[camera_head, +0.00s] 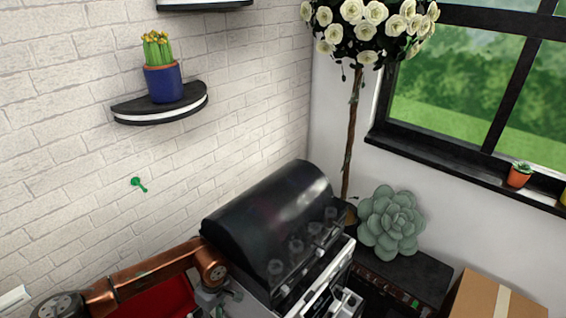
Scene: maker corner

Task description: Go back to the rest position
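My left arm (150,278), copper-coloured, comes in from the lower left and bends down at a joint beside the black grill. Below that joint, grey parts of my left gripper (216,298) show at the bottom edge, close to the grill's left side. Its fingers are not clear, so I cannot tell whether it is open or shut or holds anything. I cannot make out my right gripper in this view.
A black domed grill (270,225) stands at the bottom centre, near my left arm. A red surface (165,300) lies under the arm. A large succulent (391,222) and a cardboard box (497,298) are to the right. A wall shelf (130,112) holds a potted cactus (163,82).

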